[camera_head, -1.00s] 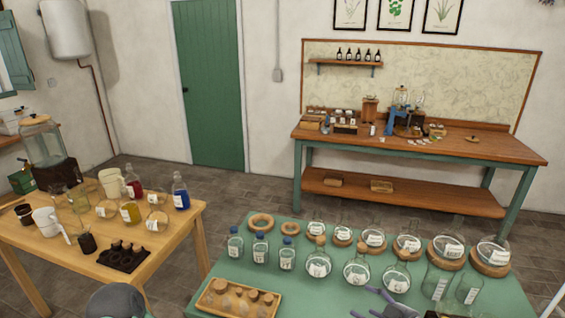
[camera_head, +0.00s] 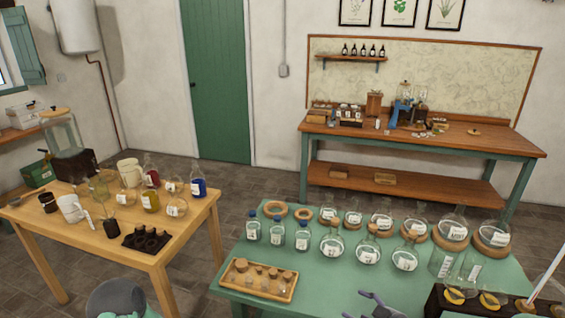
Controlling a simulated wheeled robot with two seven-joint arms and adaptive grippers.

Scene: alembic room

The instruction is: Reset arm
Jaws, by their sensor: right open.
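My right gripper (camera_head: 381,305) shows at the bottom edge of the head view, over the front part of the green table (camera_head: 335,283). Its grey fingers are spread apart with nothing between them. The rest of my right arm is mostly cut off by the frame. My left gripper is not in view.
Several labelled flasks and bottles, some on cork rings, stand behind the right gripper. A wooden tray (camera_head: 233,280) with corked jars lies left of it; a dark rack (camera_head: 435,304) stands right. A wooden table (camera_head: 105,241) with glassware is at left.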

